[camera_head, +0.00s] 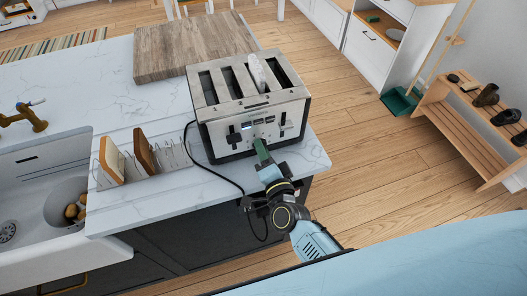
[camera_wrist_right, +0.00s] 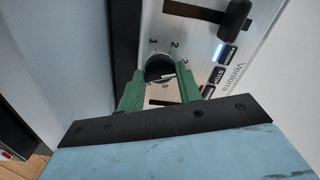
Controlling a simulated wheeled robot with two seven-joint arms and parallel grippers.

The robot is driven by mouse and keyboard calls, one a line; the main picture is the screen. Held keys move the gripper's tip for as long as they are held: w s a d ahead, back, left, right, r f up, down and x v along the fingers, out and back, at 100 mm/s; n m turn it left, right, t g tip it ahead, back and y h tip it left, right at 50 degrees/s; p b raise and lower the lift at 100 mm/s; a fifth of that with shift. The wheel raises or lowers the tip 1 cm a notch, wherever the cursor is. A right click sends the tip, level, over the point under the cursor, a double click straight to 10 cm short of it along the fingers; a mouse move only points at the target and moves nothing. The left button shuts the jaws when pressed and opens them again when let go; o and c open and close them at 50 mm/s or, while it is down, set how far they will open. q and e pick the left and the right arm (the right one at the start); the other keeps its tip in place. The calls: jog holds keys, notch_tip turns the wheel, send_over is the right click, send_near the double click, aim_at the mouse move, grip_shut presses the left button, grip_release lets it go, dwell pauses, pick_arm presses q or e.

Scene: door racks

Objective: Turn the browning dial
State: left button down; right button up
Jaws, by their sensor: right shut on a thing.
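A silver four-slot toaster (camera_head: 252,100) stands on the white marble counter, its front with levers and buttons facing me. In the right wrist view the black browning dial (camera_wrist_right: 160,68) sits on the silver panel, ringed by numbers. My right gripper (camera_wrist_right: 158,90) has its green fingers on either side of the dial and is shut on it. In the head view my right gripper (camera_head: 262,150) reaches the lower front of the toaster, hiding the dial there. A black lever (camera_wrist_right: 234,20) and lit buttons (camera_wrist_right: 224,56) are beside the dial. My left gripper is not in view.
A wooden board (camera_head: 190,45) lies behind the toaster. A black cord (camera_head: 210,179) runs along the counter. The counter's right edge is close to the toaster.

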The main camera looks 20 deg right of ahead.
jog(key=o, duration=1)
jog(key=shift+s, duration=0.1)
jog(key=s, duration=0.4)
jog(key=s+b, duration=0.1)
jog(key=s, duration=0.8)
jog(key=shift+s+d, duration=0.1)
jog(key=shift+d, duration=0.15)
